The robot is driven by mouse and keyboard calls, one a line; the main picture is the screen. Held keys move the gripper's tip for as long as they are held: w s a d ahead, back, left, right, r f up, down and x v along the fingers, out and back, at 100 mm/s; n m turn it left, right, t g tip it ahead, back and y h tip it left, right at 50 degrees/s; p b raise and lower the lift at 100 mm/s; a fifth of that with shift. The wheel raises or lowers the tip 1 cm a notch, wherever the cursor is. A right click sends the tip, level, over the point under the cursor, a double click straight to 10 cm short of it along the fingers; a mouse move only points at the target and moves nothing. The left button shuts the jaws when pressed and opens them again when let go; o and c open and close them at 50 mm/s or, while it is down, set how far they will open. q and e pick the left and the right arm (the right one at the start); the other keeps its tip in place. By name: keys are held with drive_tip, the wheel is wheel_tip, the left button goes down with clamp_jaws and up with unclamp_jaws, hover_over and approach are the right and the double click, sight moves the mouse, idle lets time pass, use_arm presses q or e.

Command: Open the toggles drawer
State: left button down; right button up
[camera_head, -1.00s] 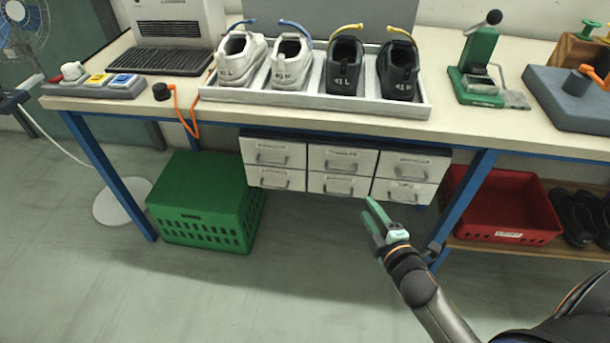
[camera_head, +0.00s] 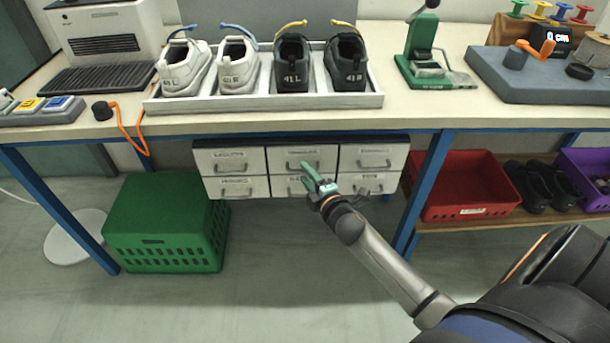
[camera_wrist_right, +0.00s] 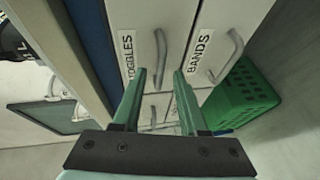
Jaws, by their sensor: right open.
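The toggles drawer (camera_head: 278,160) is the upper middle one in a white drawer block under the bench, and it is closed. Its label "TOGGLES" and its grey bar handle (camera_wrist_right: 161,50) show in the right wrist view. My right gripper (camera_head: 307,176) is open in front of the middle column, partly covering the drawer below. In the right wrist view the handle lies just beyond the gap between the open fingertips (camera_wrist_right: 160,73). The fingers are not closed on it, and I cannot tell whether they touch it. My left gripper is not in view.
The bands drawer (camera_wrist_right: 212,50) sits directly below, closed like the others. The bench top (camera_head: 400,122) overhangs the drawers. A blue bench leg (camera_head: 425,190) and red crate (camera_head: 462,200) stand right, a green crate (camera_head: 165,225) left. Shoes stand in a tray (camera_head: 265,103) above.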

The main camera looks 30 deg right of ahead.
drive_tip(key=shift+w+d+f, duration=0.1)
drive_tip(key=shift+w+f, duration=0.05)
drive_tip(key=shift+w, duration=0.5)
drive_tip(key=shift+c, duration=0.3)
clamp_jaws()
idle(0.7)
